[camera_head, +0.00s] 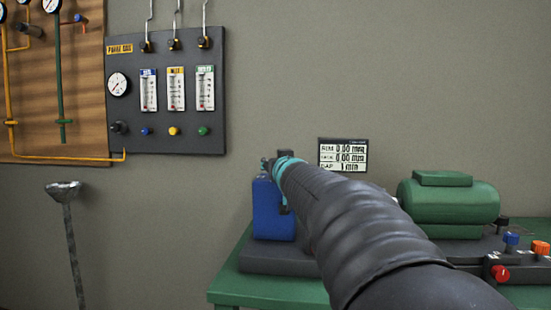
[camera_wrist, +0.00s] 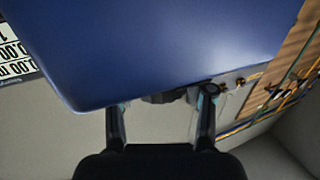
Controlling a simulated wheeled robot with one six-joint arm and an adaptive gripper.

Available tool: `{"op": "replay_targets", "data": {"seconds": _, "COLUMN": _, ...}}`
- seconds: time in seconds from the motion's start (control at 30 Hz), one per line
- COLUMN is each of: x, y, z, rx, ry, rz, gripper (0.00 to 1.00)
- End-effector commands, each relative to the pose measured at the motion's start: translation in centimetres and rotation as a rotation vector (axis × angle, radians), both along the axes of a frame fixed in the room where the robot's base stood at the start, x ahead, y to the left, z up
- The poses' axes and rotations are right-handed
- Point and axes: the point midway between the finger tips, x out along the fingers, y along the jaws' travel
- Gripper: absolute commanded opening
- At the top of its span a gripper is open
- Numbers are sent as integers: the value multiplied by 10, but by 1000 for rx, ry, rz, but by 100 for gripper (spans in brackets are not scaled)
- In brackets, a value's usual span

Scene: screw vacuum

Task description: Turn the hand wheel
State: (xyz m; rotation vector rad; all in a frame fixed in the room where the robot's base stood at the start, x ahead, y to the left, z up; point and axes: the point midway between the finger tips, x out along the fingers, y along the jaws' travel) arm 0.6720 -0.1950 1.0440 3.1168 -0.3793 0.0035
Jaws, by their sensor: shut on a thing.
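A blue pump body (camera_head: 271,212) stands on a dark base on the green table; its blue face also fills the upper part of the wrist view (camera_wrist: 165,45). My gripper (camera_wrist: 161,106) is at the top of this body, its fingers on either side of a dark part (camera_wrist: 165,97) at the blue edge. I take this part for the hand wheel; its rim and spokes do not show clearly. The gripper is shut on it. In the head view my arm crosses in front and hides most of the grip.
A green motor (camera_head: 449,203) stands right of my arm on the green table (camera_head: 262,289). Red (camera_head: 500,273), blue and orange knobs sit at the right. A readout (camera_head: 342,155) hangs behind. A gauge panel (camera_head: 165,125) is on the wall; a metal stand (camera_head: 70,225) is at left.

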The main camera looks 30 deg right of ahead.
Motion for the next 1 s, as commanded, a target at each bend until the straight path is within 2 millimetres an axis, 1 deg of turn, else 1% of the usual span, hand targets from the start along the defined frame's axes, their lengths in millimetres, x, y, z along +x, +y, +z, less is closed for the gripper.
{"op": "replay_targets", "data": {"seconds": 0.03, "x": -1, "y": -2, "z": -3, "rx": 1, "ry": 6, "rz": -4, "gripper": 19}}
{"op": "replay_targets", "data": {"seconds": 0.33, "x": 0, "y": 0, "z": -5, "rx": 2, "ry": 9, "rz": -2, "gripper": 19}}
{"op": "replay_targets", "data": {"seconds": 0.37, "x": 0, "y": 0, "z": -5, "rx": 2, "ry": 9, "rz": -2, "gripper": 58}}
{"op": "replay_targets", "data": {"seconds": 0.4, "x": 0, "y": 1, "z": -5, "rx": 2, "ry": 9, "rz": -1, "gripper": 68}}
{"op": "replay_targets", "data": {"seconds": 0.43, "x": 0, "y": 1, "z": -5, "rx": 2, "ry": 9, "rz": -1, "gripper": 76}}
{"op": "replay_targets", "data": {"seconds": 0.47, "x": 0, "y": 1, "z": -5, "rx": 2, "ry": 8, "rz": 0, "gripper": 79}}
{"op": "replay_targets", "data": {"seconds": 0.8, "x": 0, "y": 3, "z": -3, "rx": 2, "ry": 5, "rz": 4, "gripper": 79}}
{"op": "replay_targets", "data": {"seconds": 0.93, "x": -9, "y": 5, "z": -3, "rx": 2, "ry": 5, "rz": 3, "gripper": 79}}
{"op": "replay_targets", "data": {"seconds": 1.0, "x": -18, "y": 6, "z": -2, "rx": 1, "ry": 3, "rz": 2, "gripper": 79}}
